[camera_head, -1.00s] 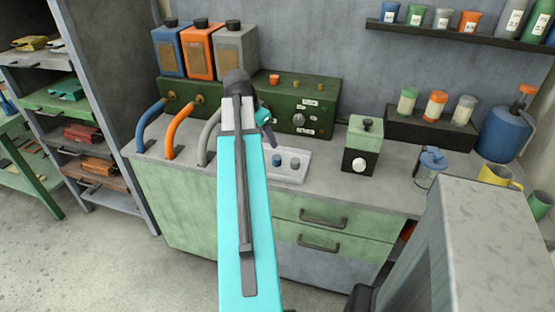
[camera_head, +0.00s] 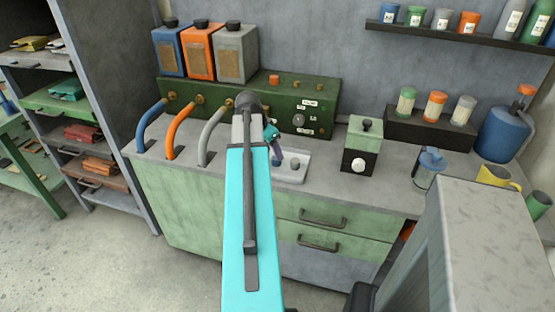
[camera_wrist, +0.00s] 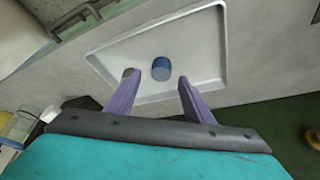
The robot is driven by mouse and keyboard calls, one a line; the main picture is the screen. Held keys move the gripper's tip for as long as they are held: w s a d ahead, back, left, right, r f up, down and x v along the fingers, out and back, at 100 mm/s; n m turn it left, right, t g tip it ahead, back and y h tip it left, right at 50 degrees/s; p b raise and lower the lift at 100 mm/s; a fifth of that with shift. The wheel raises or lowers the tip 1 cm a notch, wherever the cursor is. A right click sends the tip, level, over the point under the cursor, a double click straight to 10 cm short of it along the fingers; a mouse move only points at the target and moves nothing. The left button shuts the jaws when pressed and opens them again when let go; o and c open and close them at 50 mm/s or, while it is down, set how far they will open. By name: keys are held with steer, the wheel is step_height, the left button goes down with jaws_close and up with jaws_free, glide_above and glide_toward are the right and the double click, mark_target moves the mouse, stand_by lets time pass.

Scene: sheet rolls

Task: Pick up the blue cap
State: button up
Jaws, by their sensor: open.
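The blue cap (camera_wrist: 161,68) stands in a shallow pale tray (camera_wrist: 224,45) in the wrist view. My gripper (camera_wrist: 157,77) is open, with its two purple fingers apart on either side of the cap's near side. Nothing shows between the fingers but the tray and the cap; I cannot tell the height gap. In the head view my gripper (camera_head: 277,157) is over the left part of the tray (camera_head: 289,180) and hides the blue cap. A grey cap (camera_head: 294,163) shows beside it there.
A green control panel (camera_head: 315,110) stands behind the tray. A green and black box (camera_head: 362,146) stands to the right, with a glass jar with a blue lid (camera_head: 430,167) beyond. Three curved pipes (camera_head: 180,135) rise at left. Drawer handles (camera_head: 323,222) face the front.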

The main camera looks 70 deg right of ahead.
steer(key=shift+f, duration=0.1)
steer(key=shift+d+p+x, duration=0.25)
steer(key=shift+p+x, duration=0.3)
steer(key=shift+x, duration=1.85)
steer(key=shift+c, duration=0.5)
steer(key=c, duration=0.9)
